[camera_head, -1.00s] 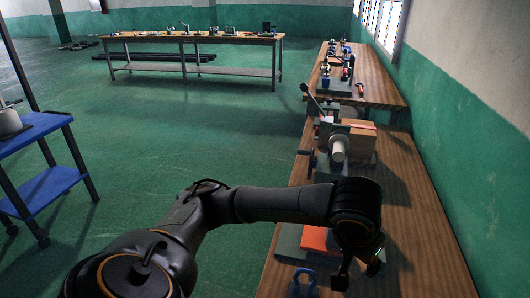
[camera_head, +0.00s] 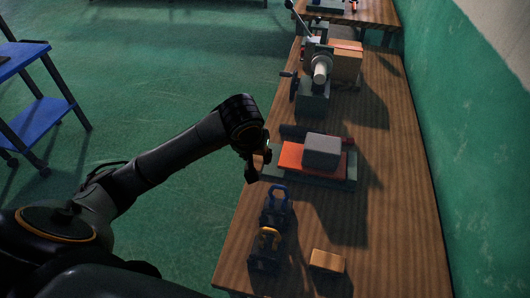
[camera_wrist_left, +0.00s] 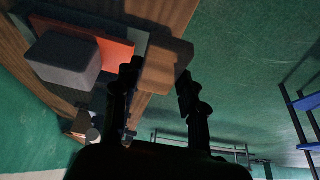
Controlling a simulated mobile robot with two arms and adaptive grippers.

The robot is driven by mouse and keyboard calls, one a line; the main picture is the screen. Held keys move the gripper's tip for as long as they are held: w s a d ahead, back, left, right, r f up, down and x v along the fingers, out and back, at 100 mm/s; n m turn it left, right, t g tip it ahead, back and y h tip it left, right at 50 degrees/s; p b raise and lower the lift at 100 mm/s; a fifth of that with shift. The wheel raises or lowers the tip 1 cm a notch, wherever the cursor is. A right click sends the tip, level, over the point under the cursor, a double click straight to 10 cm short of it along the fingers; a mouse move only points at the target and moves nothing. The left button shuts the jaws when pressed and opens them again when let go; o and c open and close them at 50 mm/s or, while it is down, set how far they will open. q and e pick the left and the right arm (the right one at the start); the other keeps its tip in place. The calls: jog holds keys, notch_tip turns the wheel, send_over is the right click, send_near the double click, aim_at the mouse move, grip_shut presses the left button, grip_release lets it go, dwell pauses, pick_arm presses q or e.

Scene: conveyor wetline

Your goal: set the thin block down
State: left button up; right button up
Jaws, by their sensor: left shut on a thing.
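My left gripper (camera_head: 256,168) is over the left edge of the workbench, just left of an orange slab (camera_head: 291,155). In the left wrist view its two fingers (camera_wrist_left: 160,92) are shut on a brown block (camera_wrist_left: 166,66), the thin block as far as I can tell. A grey block (camera_head: 321,150) lies on the orange slab, which rests on a dark grey-green plate (camera_head: 340,182). The grey block (camera_wrist_left: 64,58) and orange slab (camera_wrist_left: 116,50) also show beside the fingers in the wrist view.
The wooden workbench (camera_head: 395,215) holds a blue-handled item (camera_head: 276,200), a yellow-handled item (camera_head: 267,243) and a small wooden block (camera_head: 327,262) in front. A lathe-like machine (camera_head: 318,75) stands behind. Bare wood lies to the right. A blue cart (camera_head: 45,118) stands at far left.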

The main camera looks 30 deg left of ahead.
pick_arm(q)
jog(key=w+a+f, duration=0.1)
jog(key=w+f, duration=0.2)
jog(key=w, duration=0.1)
jog(key=w+a+f, duration=0.1)
jog(key=w+f, duration=0.2)
jog(key=w, duration=0.1)
jog(key=w+a+f, duration=0.1)
jog(key=w+f, duration=0.2)
jog(key=shift+w+a, duration=0.2)
jog(key=shift+w, duration=0.2)
jog(key=shift+w+f+p, duration=0.1)
jog(key=shift+f+p, duration=0.3)
jog(key=shift+f, duration=1.3)
pick_arm(e)
jog(key=shift+w+d+r, duration=0.35)
jog(key=shift+d+r, duration=0.1)
pick_arm(q)
jog(key=shift+f, duration=0.1)
jog(key=o, duration=0.8)
pick_arm(e)
jog(key=shift+a, duration=0.15)
